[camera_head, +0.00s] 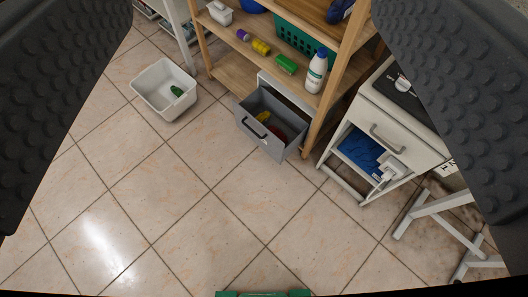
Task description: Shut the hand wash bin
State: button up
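No label in view says which container is the hand wash bin. A grey drawer-like bin (252,132) with a dark front handle is pulled out, open, at the foot of a wooden shelf; yellow and red items lie inside. A white cabinet (401,127) with a handled front stands at right; its lower part is open and shows something blue (361,150). My gripper (258,120) is open, its two dark studded fingers far apart at the left and right edges. Nothing is seen between them, apart from the floor and furniture beyond.
The wooden shelf (234,50) holds a white bottle (316,72), a green can (286,64), a yellow item (261,47) and a green basket (297,40). A white open tub (150,91) stands left on the floor. White legs (440,208) stand at lower right. The tiled floor in front is clear.

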aim_at(295, 128)
jog(key=u, duration=0.2)
jog(key=k, duration=0.4)
jog(key=z, duration=0.45)
jog(key=i, duration=1.45)
jog(key=u, duration=0.55)
